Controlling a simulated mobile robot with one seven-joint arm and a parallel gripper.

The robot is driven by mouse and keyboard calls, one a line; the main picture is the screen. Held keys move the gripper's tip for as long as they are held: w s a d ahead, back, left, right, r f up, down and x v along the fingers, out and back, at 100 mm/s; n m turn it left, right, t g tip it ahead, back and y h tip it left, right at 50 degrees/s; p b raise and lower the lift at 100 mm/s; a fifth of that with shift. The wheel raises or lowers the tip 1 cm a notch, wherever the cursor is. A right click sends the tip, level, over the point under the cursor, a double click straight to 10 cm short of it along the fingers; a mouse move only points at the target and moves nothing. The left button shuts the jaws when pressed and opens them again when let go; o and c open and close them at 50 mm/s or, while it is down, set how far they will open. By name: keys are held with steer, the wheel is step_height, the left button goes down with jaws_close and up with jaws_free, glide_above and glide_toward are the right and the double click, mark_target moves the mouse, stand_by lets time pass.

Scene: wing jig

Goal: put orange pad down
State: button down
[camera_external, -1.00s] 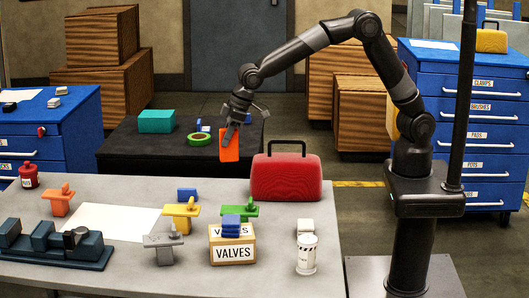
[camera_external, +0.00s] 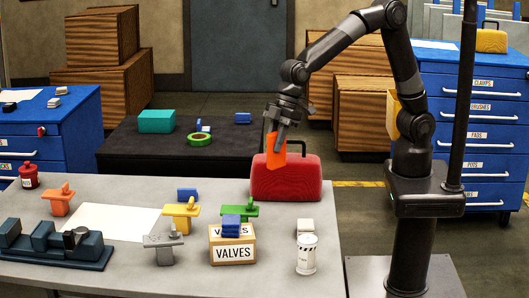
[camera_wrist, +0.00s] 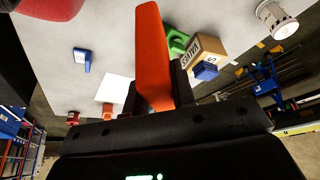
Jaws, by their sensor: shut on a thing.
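The orange pad (camera_external: 275,151) is a flat, bright orange block. It hangs upright in the air in my gripper (camera_external: 279,137), in front of the red case (camera_external: 287,184) as seen in the external view. My gripper is shut on the pad near its upper part. In the wrist view the orange pad (camera_wrist: 153,58) rises from between the fingers, and the grey table (camera_wrist: 118,32) shows beyond it. The pad looks clear of the table. The far finger is partly hidden by the pad.
On the table are a VALVES box (camera_external: 233,246) with blue pads on top, a green clamp (camera_external: 239,207), a yellow clamp (camera_external: 181,214), a white canister (camera_external: 307,255) and a white sheet (camera_external: 108,222). The black low table (camera_external: 150,152) stands behind. Bare tabletop shows at the front (camera_external: 190,280).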

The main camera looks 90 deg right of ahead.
steer(key=shift+s+a+f, duration=0.1)
steer(key=shift+s+f, duration=0.05)
steer(key=shift+f, duration=2.5)
steer(key=shift+s+a+f, duration=0.1)
steer(key=shift+s+f, duration=0.05)
steer(key=shift+f, duration=2.45)
steer(key=shift+s+a+f, duration=0.1)
steer(key=shift+s+f, duration=0.05)
steer(key=shift+f, duration=2.5)
steer(key=shift+f, duration=0.1)
steer(key=c, duration=1.2)
jaws_free()
